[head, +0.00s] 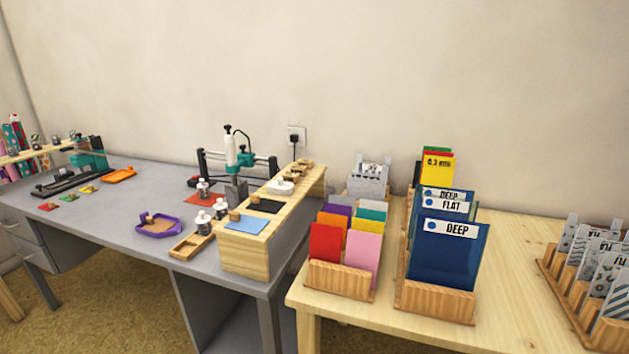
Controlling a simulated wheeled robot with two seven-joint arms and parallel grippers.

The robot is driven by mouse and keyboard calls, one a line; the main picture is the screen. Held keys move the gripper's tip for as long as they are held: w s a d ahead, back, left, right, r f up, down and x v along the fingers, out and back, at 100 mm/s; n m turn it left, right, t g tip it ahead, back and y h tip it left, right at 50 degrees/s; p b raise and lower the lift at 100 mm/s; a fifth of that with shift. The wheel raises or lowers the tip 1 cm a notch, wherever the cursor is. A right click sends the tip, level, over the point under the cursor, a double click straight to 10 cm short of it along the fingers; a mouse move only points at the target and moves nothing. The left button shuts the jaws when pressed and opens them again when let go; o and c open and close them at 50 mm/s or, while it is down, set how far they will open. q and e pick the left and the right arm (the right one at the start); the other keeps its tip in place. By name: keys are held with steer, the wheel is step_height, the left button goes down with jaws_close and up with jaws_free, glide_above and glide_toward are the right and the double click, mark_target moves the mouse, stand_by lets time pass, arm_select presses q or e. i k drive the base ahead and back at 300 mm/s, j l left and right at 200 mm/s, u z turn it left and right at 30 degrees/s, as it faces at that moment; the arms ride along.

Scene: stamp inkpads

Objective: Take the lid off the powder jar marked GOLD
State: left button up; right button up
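No jar with a readable GOLD mark shows in the head view. Several small pale jars or bottles with grey tops stand on the grey desk (135,200). The nearest small jar (203,224) and a second one (221,209) stand close together beside a wooden block. A third (203,190) stands farther back near a red square. Any marks on them are too small to read, and I cannot tell whether one is the GOLD powder jar. Neither of my grippers is in view.
A purple tray (157,226) and a small wooden tray (191,245) lie left of the long wooden riser (245,251). A press (236,160) stands behind. At right, a wooden table (510,255) holds racks of coloured cards. The desk's middle is mostly clear.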

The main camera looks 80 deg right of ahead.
mark_target(202, 185)
steer(key=z, duration=1.7)
steer(key=i+j+z, duration=0.35)
steer(key=j+z, duration=0.15)
steer(key=j, duration=0.35)
steer(key=i+j+z, duration=0.15)
steer(key=j+z, duration=0.35)
steer(key=j, duration=0.45)
steer(key=j+z, duration=0.5)
steer(key=j, duration=0.45)
